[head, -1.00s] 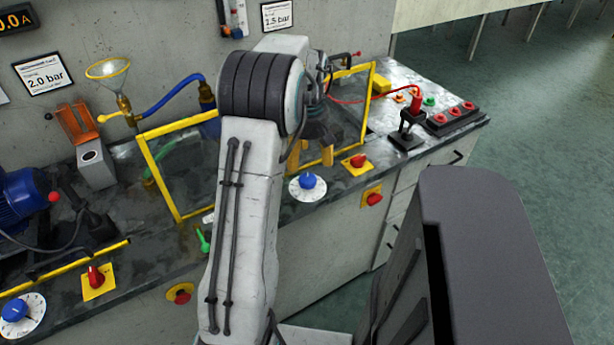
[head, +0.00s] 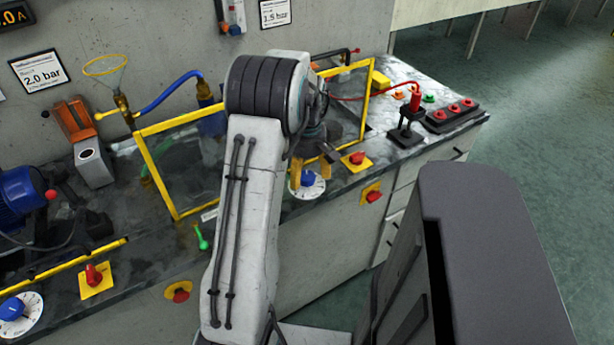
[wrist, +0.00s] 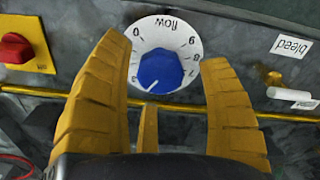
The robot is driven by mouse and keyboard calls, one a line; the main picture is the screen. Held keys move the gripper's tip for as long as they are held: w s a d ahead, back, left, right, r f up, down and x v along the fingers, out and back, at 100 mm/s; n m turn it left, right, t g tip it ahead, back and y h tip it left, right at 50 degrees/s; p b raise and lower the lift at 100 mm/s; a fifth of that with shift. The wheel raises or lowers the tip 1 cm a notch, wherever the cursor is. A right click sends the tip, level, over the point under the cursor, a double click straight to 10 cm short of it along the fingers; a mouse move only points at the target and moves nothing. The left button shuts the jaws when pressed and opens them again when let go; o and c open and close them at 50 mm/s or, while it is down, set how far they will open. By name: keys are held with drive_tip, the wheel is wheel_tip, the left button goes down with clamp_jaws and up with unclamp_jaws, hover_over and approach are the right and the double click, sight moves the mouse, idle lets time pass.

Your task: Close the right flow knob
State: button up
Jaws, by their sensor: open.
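The right flow knob (head: 308,178) is a blue knob on a white numbered dial near the front edge of the bench. In the wrist view the knob (wrist: 160,71) shows from above with a white pointer line towards the lower left of the picture, and its "flow" label is upside down. My gripper (wrist: 166,50) is open, with one yellow finger on each side of the knob. I cannot tell whether the fingers touch it. In the head view my gripper (head: 311,170) is over the dial and partly covers it.
A red switch on a yellow plate (head: 357,161) is just right of the dial. Another red switch (head: 372,196) is on the front panel below. A yellow-framed clear guard (head: 350,105) stands behind. The left flow knob (head: 13,309) is at the far left.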

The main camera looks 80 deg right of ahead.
drive_tip(key=shift+f, duration=0.6)
drive_tip(key=shift+c, duration=0.4)
drive_tip(key=c, duration=1.1)
drive_tip(key=shift+m, duration=0.3)
